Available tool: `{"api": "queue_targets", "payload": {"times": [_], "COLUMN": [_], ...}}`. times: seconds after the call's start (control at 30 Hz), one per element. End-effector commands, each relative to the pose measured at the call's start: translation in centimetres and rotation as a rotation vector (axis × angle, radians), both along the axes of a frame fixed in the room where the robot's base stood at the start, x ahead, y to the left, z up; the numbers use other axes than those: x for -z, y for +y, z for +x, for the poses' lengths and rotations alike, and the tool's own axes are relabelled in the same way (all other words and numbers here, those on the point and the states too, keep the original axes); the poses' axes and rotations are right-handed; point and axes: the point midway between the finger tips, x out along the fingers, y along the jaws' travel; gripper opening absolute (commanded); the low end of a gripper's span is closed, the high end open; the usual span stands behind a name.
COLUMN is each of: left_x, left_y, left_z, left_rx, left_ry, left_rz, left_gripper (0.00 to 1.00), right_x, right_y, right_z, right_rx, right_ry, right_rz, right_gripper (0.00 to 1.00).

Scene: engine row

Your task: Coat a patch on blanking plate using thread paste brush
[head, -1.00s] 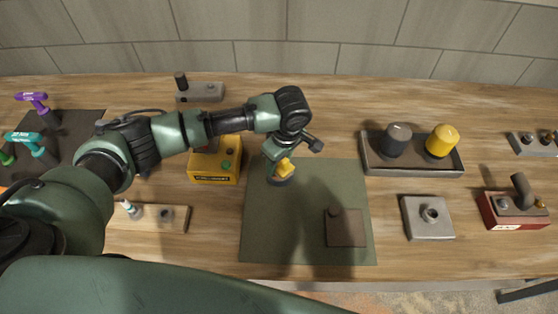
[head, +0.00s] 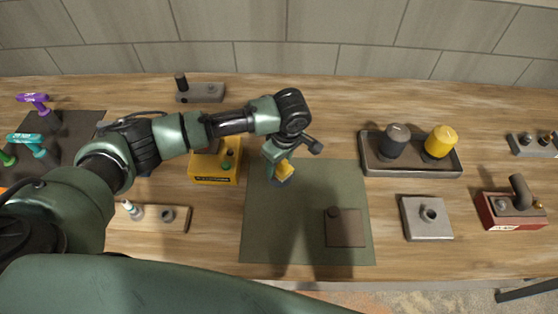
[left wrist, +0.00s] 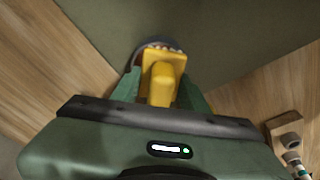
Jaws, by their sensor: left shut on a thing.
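My left gripper (head: 279,160) is shut on a yellow-handled tool (head: 284,172), which appears to be the thread paste brush. In the left wrist view the yellow tool (left wrist: 163,80) sits between the fingers, with a dark rounded head and pale bumps beyond it. The tool is over the upper part of the green mat (head: 265,235); whether it touches the mat I cannot tell. A brown square plate (head: 347,229) with a small dark knob at its upper left lies on the mat's lower right; it appears to be the blanking plate. My right gripper is not in view.
A yellow box (head: 214,168) stands left of the mat, near my forearm. A wooden holder (head: 180,222) with a small white bottle-like item is at lower left. Right of the mat are a grey block (head: 427,219), a tray (head: 375,165) with two cylinders, and a red box (head: 511,212).

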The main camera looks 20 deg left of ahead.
Motion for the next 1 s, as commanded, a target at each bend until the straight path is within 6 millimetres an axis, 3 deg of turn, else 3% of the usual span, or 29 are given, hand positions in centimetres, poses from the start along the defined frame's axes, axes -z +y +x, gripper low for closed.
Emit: {"api": "queue_targets", "payload": {"times": [0.1, 0.63, 1.0], "left_x": [-1.4, -4.9, -6.8], "left_y": [0.0, 0.0, 0.0], "left_z": [0.1, 0.3, 0.3], "left_rx": [-0.002, -0.002, -0.001], "left_ry": [-0.002, -0.006, -0.008], "left_rz": [-0.002, -0.002, -0.002], "left_gripper": [0.12, 0.12, 0.12], "right_x": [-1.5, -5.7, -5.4], "right_y": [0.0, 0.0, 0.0], "right_z": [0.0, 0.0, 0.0], "right_rx": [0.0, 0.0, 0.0], "right_ry": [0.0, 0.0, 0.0], "right_rz": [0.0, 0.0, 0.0], "right_gripper": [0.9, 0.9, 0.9]}}
